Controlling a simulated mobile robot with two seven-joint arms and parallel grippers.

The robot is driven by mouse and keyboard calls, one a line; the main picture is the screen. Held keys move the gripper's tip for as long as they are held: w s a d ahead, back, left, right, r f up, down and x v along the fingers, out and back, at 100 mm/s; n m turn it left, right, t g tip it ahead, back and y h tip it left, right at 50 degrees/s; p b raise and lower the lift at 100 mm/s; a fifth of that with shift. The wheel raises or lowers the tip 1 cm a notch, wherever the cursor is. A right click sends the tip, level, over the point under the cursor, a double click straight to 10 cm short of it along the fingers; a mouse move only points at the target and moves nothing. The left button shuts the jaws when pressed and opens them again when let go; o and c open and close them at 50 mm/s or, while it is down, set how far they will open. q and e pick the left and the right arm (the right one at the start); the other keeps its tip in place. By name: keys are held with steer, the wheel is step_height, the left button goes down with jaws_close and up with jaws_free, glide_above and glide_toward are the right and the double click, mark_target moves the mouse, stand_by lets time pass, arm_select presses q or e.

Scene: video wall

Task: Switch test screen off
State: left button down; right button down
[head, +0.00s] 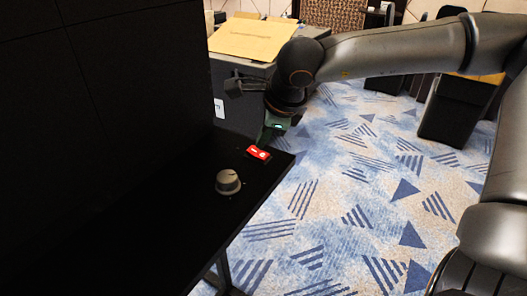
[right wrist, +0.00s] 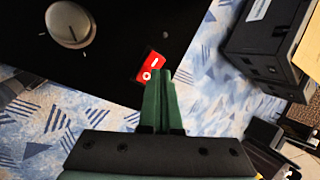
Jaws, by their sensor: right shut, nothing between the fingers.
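A red rocker switch (head: 258,152) with white marks sits on the black table (head: 200,235) near its far right corner. It also shows in the right wrist view (right wrist: 151,68), with a white bar and a white circle on it. My right gripper (head: 266,141) is shut and empty, its green fingertips just at the switch's edge. In the right wrist view the fingertips (right wrist: 167,76) are right beside the circle end of the switch; I cannot tell whether they touch it. The dark wall panels (head: 120,70) at the left show no lit picture. My left gripper is not in view.
A grey round knob (head: 228,182) stands on the table, nearer than the switch. A dark cabinet (head: 236,95) with a tan folder (head: 252,38) on top stands behind.

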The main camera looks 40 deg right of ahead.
mark_target(257, 153)
steer(key=shift+w+r, duration=0.1)
steer(key=shift+r, duration=0.15)
steer(key=shift+w+a+r+p, duration=0.1)
steer(key=shift+w+r+p, duration=0.1)
steer(key=shift+r+p, duration=0.4)
steer(key=shift+w+a+r+p, duration=0.1)
steer(key=shift+w+r+p, duration=0.2)
steer(key=shift+r, duration=0.65)
steer(key=shift+w+a+r+p, duration=0.15)
steer(key=shift+r+p, duration=0.3)
steer(key=shift+r, duration=0.3)
